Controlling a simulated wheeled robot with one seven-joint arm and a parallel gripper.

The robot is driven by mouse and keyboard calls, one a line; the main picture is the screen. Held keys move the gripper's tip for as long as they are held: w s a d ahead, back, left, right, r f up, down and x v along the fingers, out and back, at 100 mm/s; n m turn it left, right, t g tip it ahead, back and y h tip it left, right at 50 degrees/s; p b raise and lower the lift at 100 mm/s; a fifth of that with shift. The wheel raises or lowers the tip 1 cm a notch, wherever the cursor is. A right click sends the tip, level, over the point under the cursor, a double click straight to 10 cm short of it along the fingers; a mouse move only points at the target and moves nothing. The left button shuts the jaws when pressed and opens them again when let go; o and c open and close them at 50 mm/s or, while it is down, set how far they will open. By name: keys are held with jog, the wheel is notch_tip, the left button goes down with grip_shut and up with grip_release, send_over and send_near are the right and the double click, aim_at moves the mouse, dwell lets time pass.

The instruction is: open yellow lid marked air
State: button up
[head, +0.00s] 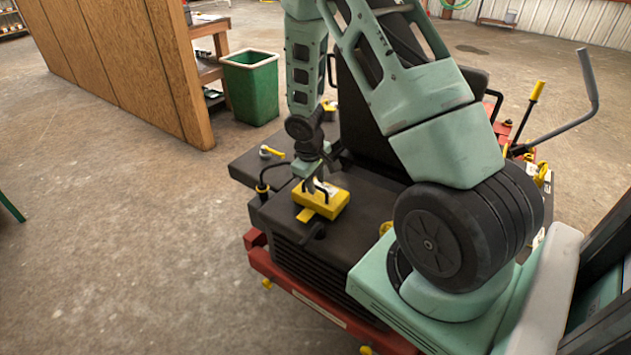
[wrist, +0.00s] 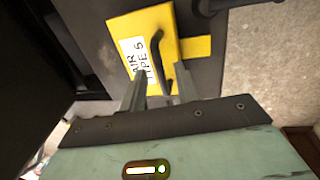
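The yellow lid (head: 335,206) lies flat on top of a dark machine housing in the head view. In the wrist view the yellow lid (wrist: 190,48) carries a white label (wrist: 133,58) reading AIR TYPE 5. A black bar handle (wrist: 156,52) stands up from the lid. My gripper (head: 311,187) points down right over the lid. In the wrist view my gripper (wrist: 160,76) has its two fingers apart, with the near end of the handle between them. I cannot tell whether either finger touches the handle.
The dark housing (head: 285,215) sits on a red frame (head: 315,303). A yellow-handled valve (head: 271,152) and a black curved pipe (head: 262,185) stand left of the lid. A green bin (head: 250,92) and a wooden panel (head: 115,65) are behind.

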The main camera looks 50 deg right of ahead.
grip_shut()
jog(key=shift+r+p, duration=0.15)
jog(key=shift+p, duration=0.2)
